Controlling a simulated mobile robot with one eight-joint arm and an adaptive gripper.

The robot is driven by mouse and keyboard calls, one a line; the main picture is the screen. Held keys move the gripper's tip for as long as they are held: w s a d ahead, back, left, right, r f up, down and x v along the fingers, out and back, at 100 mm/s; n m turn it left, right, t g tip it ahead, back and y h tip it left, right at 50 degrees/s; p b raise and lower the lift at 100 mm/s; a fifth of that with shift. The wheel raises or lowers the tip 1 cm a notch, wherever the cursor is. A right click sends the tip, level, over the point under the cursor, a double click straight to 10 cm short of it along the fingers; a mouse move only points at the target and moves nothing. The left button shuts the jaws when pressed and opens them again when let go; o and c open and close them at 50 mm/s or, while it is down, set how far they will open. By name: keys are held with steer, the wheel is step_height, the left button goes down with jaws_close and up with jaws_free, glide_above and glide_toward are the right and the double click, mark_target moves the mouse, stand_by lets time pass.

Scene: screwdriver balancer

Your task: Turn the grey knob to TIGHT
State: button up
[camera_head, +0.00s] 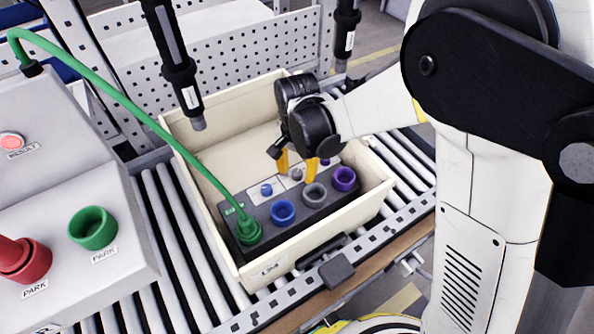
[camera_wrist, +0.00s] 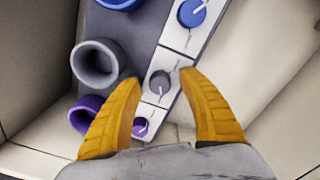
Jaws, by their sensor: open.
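The grey knob (camera_head: 296,174) sits on a white label strip on the dark device, between a blue and a purple knob. In the wrist view the grey knob (camera_wrist: 160,80) appears between my fingertips, with a pale pointer mark; the label lettering is too small to read. My gripper (camera_head: 298,167) is open, its yellow fingers pointing down at the device. In the wrist view my gripper (camera_wrist: 160,78) has one fingertip on each side of the knob. I see gaps beside the knob there, but cannot tell whether the tips are level with it or above it.
The device (camera_head: 265,215) lies in a cream crate (camera_head: 212,170) on a roller conveyor. Its blue (camera_head: 283,211), grey (camera_head: 315,194) and purple (camera_head: 344,179) sockets stand close to my fingers. A green plug and hose (camera_head: 248,232) join its left end. A dark tool (camera_head: 180,75) hangs above.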

mark_target(298, 172)
step_height(298, 172, up, 12)
stand_by(0.4)
steer(key=shift+d, duration=0.1)
